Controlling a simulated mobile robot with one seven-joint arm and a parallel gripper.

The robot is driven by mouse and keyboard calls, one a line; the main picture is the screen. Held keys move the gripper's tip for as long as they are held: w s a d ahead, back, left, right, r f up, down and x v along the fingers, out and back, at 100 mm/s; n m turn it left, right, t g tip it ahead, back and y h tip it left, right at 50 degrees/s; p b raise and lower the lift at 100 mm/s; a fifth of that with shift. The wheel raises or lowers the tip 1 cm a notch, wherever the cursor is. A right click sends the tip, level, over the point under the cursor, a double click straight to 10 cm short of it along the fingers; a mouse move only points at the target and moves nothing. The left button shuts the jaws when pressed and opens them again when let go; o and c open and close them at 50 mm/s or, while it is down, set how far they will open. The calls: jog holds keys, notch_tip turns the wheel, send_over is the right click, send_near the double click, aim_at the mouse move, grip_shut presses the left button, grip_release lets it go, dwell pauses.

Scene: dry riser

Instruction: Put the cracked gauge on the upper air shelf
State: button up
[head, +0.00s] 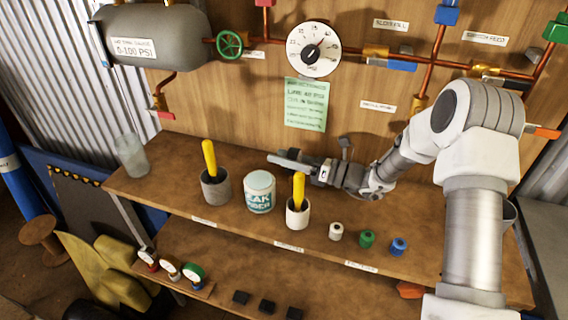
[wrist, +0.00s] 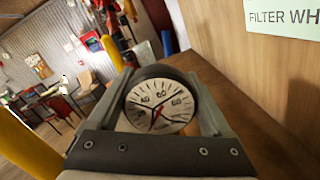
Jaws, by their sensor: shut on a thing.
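My gripper (head: 278,160) reaches left, low over the upper wooden shelf (head: 335,180), behind the white tub (head: 260,190). In the wrist view my gripper (wrist: 155,78) is shut on a round gauge (wrist: 150,104). The gauge has a dark rim, a white numbered dial and a red needle. Dark thin lines cross the dial like cracks. The gauge is hard to make out in the head view. Labels on the shelf's front edge are too small to read, so I cannot tell which part is marked for air.
A grey cup (head: 215,188) and a white cup (head: 298,213) hold yellow-handled tools. A clear glass (head: 131,155) stands at the left end. Small white, green and blue fittings (head: 367,239) line the right front. Pipes and a large dial (head: 314,50) are behind.

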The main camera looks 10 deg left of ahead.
jog(key=shift+f, duration=0.85)
jog(key=shift+f, duration=0.1)
